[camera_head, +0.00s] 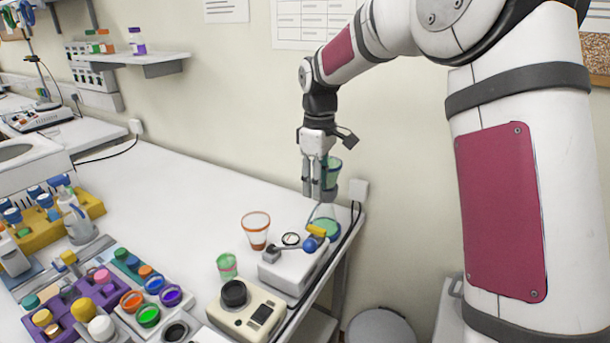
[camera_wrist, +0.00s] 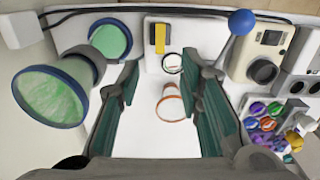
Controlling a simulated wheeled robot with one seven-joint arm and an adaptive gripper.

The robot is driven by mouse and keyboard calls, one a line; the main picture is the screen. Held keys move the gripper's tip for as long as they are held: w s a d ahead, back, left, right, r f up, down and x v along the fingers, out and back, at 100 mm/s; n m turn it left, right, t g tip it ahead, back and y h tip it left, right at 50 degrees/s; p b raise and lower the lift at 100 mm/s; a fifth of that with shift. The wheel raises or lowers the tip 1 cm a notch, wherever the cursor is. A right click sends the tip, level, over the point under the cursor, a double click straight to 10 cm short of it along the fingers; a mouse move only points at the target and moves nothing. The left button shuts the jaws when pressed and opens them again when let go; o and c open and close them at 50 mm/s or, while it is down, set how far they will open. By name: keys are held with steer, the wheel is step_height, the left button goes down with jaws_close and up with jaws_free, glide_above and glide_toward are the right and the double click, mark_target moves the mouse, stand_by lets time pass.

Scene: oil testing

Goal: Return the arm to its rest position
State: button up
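My gripper (camera_head: 319,192) hangs pointing down above the right end of the white bench. In the wrist view its two green-padded fingers (camera_wrist: 163,112) are apart, with nothing held between them. Below, between them in that view, an orange-rimmed clear cup (camera_wrist: 170,103) stands on the bench; it also shows in the head view (camera_head: 256,230). A blue-rimmed container with a pale green inside (camera_wrist: 50,97) is beside the fingers, outside the grip; in the head view it is partly behind my gripper (camera_head: 333,172). Its support cannot be made out.
A small white device (camera_head: 287,270) with a blue-ball lever and a green round dish (camera_head: 326,228) are below my gripper. A beige device with a black knob (camera_head: 245,310) and a green cup (camera_head: 227,266) stand nearer. The bench's middle is clear; the wall is close behind.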

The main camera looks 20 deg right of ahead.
steer(key=s+r+m+t, duration=0.25)
steer(key=s+r, duration=0.25)
steer(key=s, duration=0.7)
steer(key=s+r+m+t, duration=0.1)
steer(key=s+r+m, duration=0.4)
steer(key=s, duration=0.6)
steer(key=s+f+m+t, duration=0.1)
steer(key=s+f, duration=0.1)
steer(key=s, duration=0.8)
steer(key=shift+f+m, duration=0.3)
steer(key=shift+m, duration=0.05)
steer(key=shift+s, duration=0.1)
